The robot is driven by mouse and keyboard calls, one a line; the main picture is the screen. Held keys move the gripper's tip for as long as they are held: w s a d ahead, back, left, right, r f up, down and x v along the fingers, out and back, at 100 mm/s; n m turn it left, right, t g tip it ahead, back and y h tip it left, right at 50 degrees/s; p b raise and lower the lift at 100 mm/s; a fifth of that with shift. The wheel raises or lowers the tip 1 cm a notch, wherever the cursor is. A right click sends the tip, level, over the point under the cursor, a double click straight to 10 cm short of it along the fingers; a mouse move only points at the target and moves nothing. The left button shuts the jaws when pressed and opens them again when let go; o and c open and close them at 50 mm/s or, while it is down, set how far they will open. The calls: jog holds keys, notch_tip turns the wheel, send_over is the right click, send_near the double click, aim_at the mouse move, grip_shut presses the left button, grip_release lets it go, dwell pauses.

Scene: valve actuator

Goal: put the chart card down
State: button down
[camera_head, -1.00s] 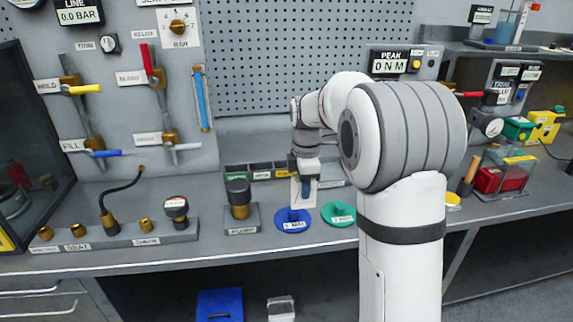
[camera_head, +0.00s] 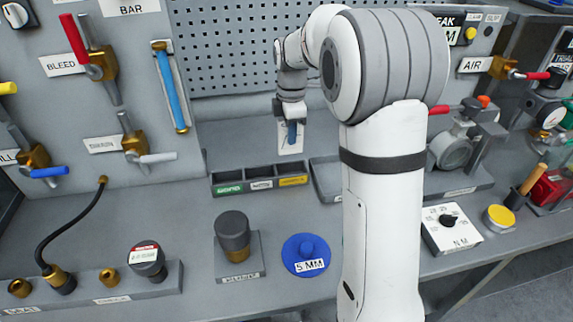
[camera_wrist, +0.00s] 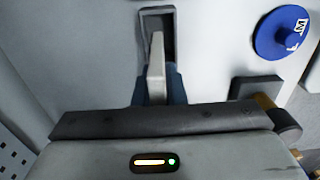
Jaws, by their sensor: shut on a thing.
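The chart card (camera_head: 285,147) is a small pale upright panel in the head view, below my gripper (camera_head: 291,134) and partly hidden by its blue fingers. In the wrist view a pale slab, seen nearly edge-on, stands between the blue fingers of my gripper (camera_wrist: 157,80). I take this slab (camera_wrist: 156,60) for the card. The gripper is shut on it. The card appears behind the row of small bins in the head view; whether its lower edge touches the bench, I cannot tell.
The three-compartment bin row (camera_head: 260,190) and a grey tray (camera_head: 325,182) lie close by. A blue 5 MM disc (camera_head: 305,254) and a dark-capped fitting (camera_head: 233,236) stand nearer. In the wrist view a narrow grey-rimmed dark recess (camera_wrist: 168,24) lies just beyond the slab.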

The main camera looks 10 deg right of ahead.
aim_at(292, 152)
jog(key=f, duration=0.5)
jog(key=shift+w+d+f, duration=0.15)
jog(key=shift+d+f, duration=0.05)
jog(key=shift+f, duration=0.05)
jog(key=shift+a+f+p, duration=0.1)
jog(key=shift+f+p, duration=0.2)
jog(key=shift+f, duration=1.8)
jog(key=shift+f, duration=0.2)
jog(key=c, duration=1.8)
grip_release()
jog(key=shift+o, duration=0.2)
jog(key=shift+r, duration=0.1)
